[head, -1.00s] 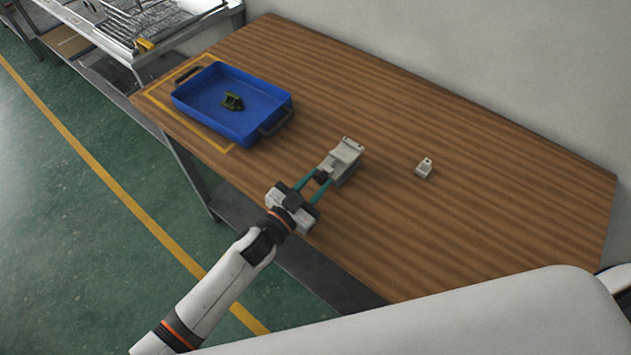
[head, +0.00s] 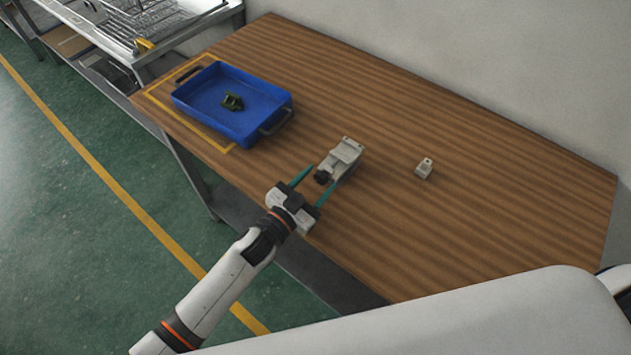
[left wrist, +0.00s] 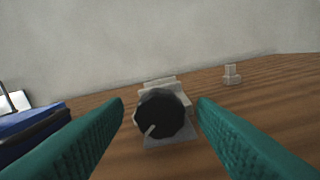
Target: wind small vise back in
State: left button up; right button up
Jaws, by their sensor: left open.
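The small vise (head: 345,157) is light grey and sits on the wooden table. Its black knob (head: 323,177) faces my left gripper. My left gripper (head: 321,178) is open, with its green fingers apart on either side of the knob and not touching it. In the left wrist view the knob (left wrist: 160,114) is a black faceted disc with a pale mark at its lower left, between the two fingers (left wrist: 161,108). The knob hides much of the vise body (left wrist: 163,88). My right gripper is not in view.
A blue tray (head: 262,96) with a dark green part (head: 232,102) in it stands at the left, inside a yellow outline. A small white block (head: 424,169) stands right of the vise. The table (head: 480,210) at the right is clear.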

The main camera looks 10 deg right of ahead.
pick_arm(q)
jog(key=b+v, duration=0.2)
jog(key=v, duration=1)
jog(key=shift+w, duration=0.1)
